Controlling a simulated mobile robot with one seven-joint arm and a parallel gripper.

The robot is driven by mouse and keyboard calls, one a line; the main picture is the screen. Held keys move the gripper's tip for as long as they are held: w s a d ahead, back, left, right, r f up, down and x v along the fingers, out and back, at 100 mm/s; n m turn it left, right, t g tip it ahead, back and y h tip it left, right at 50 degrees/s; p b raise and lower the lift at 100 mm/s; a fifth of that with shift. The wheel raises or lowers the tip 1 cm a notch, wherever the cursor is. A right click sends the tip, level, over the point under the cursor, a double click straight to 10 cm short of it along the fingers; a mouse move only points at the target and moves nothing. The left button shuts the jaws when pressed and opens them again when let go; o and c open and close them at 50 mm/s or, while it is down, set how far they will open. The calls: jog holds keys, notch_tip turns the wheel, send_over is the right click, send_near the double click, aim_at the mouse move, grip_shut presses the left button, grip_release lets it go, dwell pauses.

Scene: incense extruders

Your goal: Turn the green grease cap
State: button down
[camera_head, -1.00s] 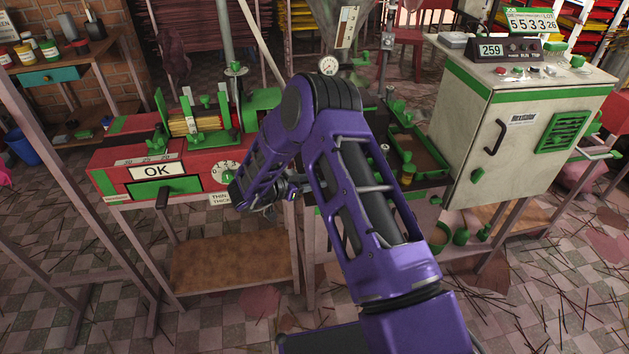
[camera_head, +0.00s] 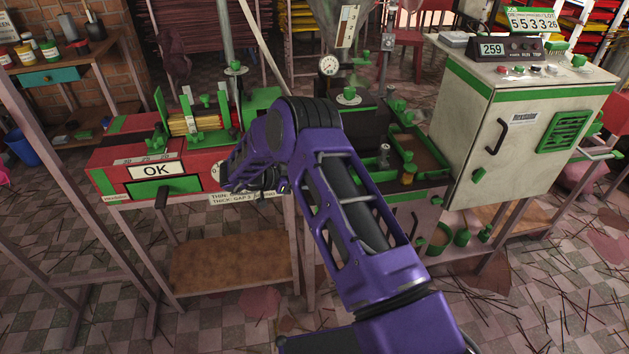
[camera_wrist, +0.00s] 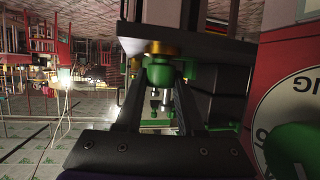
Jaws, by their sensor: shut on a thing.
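In the wrist view the green grease cap (camera_wrist: 162,75) is a small rounded green piece below a brass collar (camera_wrist: 164,48). My gripper (camera_wrist: 163,84) has its two dark fingers on either side of the cap, shut on it. Part of the cap is hidden by the fingers. In the head view my purple arm reaches to the red machine (camera_head: 110,165), in front of its right end. The cap cannot be made out there, and my gripper is mostly hidden behind the arm.
A white round dial with a green knob (camera_wrist: 298,150) is close at the right of the wrist view. A sign reading OK (camera_head: 156,171) is on the red machine's front. The pale cabinet (camera_head: 470,120) stands to the right. A brown shelf (camera_head: 230,260) lies below.

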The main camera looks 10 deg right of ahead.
jog(key=shift+d, duration=0.1)
jog(key=c, duration=0.5)
grip_release()
jog(key=p+v, duration=0.1)
jog(key=v, duration=1.6)
jog(key=shift+r, duration=0.1)
